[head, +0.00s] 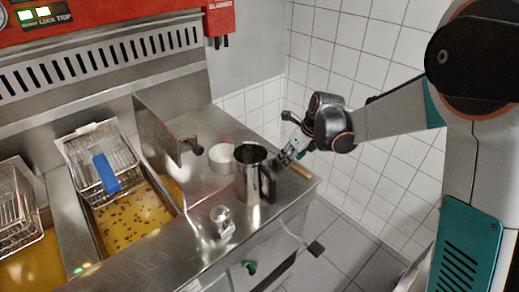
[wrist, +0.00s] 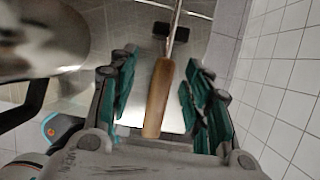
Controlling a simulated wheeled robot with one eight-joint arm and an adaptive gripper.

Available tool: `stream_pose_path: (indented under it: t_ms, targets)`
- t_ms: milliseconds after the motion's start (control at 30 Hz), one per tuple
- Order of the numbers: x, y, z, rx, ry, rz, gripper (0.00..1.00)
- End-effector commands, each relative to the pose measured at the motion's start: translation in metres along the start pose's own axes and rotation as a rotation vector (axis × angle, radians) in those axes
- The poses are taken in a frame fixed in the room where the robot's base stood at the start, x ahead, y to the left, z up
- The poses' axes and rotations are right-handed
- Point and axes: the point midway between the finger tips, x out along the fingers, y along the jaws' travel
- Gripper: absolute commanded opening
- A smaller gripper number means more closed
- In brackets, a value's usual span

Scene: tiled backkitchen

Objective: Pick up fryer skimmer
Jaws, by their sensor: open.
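The fryer skimmer's wooden handle (wrist: 157,100) lies lengthwise between my open fingers in the wrist view, with a thin metal rod running from its far end to the top edge. In the head view, the handle (head: 301,171) shows at the right edge of the steel counter. My gripper (head: 287,158) is low over that counter corner, behind the steel jug. It is open, with a finger on each side of the handle in the wrist view (wrist: 164,78); I see gaps on both sides. The skimmer's head is hidden in both views.
A steel jug (head: 247,181) stands close left of my gripper and also fills the wrist view's upper left (wrist: 40,38). A white bowl (head: 221,160) and a small clear shaker (head: 222,219) are nearby. Fryer basket (head: 99,163) and oil are left. A tiled wall is right.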

Motion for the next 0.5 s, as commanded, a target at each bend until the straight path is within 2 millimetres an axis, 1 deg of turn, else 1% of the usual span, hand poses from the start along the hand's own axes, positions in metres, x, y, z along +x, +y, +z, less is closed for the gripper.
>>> stream_pose_path:
  t_ms: [167,400,500]
  targets:
    - [0.010,-0.002,-0.002,0.000,0.000,0.000,0.45]
    - [0.043,-0.007,-0.007,-0.001,0.000,0.000,0.45]
    - [0.053,-0.007,-0.007,-0.001,0.000,0.000,0.45]
